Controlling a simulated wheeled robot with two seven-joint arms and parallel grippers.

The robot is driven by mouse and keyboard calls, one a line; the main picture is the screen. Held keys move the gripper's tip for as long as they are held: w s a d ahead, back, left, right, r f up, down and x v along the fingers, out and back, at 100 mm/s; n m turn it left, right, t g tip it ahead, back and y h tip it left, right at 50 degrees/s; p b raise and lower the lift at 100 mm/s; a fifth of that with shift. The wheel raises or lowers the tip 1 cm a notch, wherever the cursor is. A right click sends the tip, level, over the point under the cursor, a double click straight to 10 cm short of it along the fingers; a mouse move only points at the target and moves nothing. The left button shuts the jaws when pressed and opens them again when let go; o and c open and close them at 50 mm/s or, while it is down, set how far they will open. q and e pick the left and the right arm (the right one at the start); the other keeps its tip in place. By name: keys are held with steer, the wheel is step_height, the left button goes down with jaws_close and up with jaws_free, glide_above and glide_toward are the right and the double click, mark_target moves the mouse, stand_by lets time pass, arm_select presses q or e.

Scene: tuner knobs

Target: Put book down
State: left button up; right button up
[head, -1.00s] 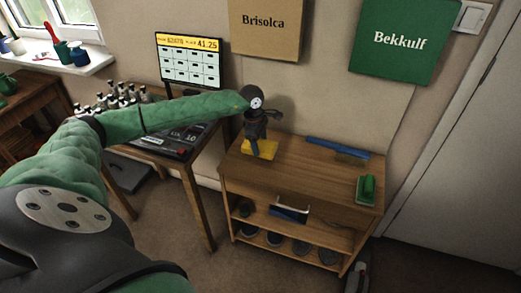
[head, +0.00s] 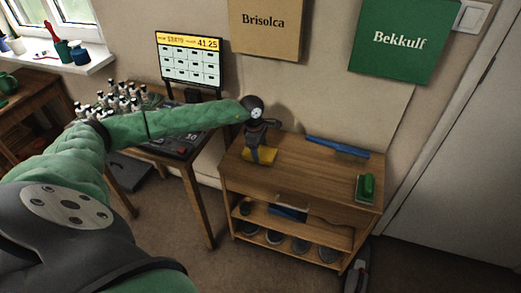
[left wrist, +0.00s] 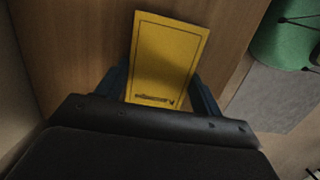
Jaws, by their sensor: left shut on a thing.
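The yellow book (head: 262,156) is at the left part of the wooden cabinet's top (head: 310,173) in the head view. In the left wrist view the yellow book (left wrist: 166,58) sits between the two blue fingers, with small dark print near its lower edge. My left gripper (head: 256,155) points down and is shut on the book. Whether the book touches the wood cannot be told for sure. My right gripper is not in view.
The middle of the top is clear. A desk with a screen (head: 190,60) and several bottles stands to the left.

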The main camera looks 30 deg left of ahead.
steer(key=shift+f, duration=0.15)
arm_select(q)
steer(key=o, duration=1.1)
steer(key=shift+c, duration=0.2)
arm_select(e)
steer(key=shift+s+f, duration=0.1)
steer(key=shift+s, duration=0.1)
arm_select(q)
steer(key=shift+r, duration=0.15)
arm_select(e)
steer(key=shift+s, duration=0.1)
